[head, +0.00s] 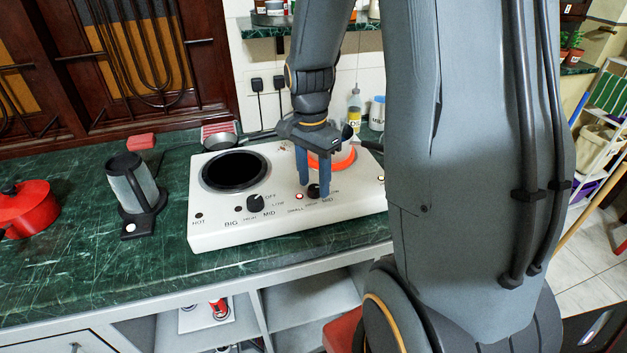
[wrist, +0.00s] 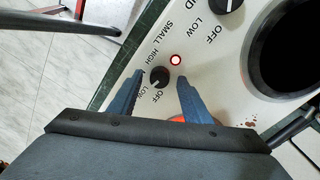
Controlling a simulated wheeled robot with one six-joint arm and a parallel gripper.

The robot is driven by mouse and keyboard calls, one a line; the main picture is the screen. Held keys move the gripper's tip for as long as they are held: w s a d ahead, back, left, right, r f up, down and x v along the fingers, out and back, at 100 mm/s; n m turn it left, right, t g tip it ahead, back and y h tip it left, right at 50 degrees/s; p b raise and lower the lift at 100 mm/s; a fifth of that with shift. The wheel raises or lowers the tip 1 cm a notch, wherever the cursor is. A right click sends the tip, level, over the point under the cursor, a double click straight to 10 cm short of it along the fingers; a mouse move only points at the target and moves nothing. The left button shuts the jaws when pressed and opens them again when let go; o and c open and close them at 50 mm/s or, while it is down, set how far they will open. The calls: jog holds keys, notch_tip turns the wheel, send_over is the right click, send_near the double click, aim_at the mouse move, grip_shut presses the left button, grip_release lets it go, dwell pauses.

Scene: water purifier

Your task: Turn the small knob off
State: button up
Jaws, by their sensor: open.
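The small knob (head: 313,191) is a black dial on the front of the white two-burner stove (head: 215,228). It also shows in the wrist view (wrist: 160,78), near the SMALL, HIGH, LOW and OFF labels. A red indicator light (wrist: 176,60) beside it is lit. The small burner (head: 340,157) glows orange. My gripper (wrist: 161,75) is open, with one blue finger on each side of the small knob. A gap shows between the knob and the right finger in the wrist view. I cannot tell whether either finger touches it.
The big knob (head: 255,203) is to the left, in front of the dark big burner (head: 234,171). A grey cup-like device (head: 134,182) and a red pot (head: 25,205) stand on the green counter (head: 95,270).

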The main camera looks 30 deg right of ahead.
jog(key=shift+f, duration=0.4)
jog(key=c, duration=1)
jog(key=shift+c, duration=0.2)
jog(key=shift+n+p, duration=0.3)
jog(key=shift+n, duration=0.1)
jog(key=n+p, duration=0.2)
jog(key=n, duration=0.2)
jog(key=shift+r+n, duration=0.1)
jog(key=shift+n, duration=0.2)
jog(key=shift+n+p, duration=1.2)
jog(key=shift+n, duration=1.1)
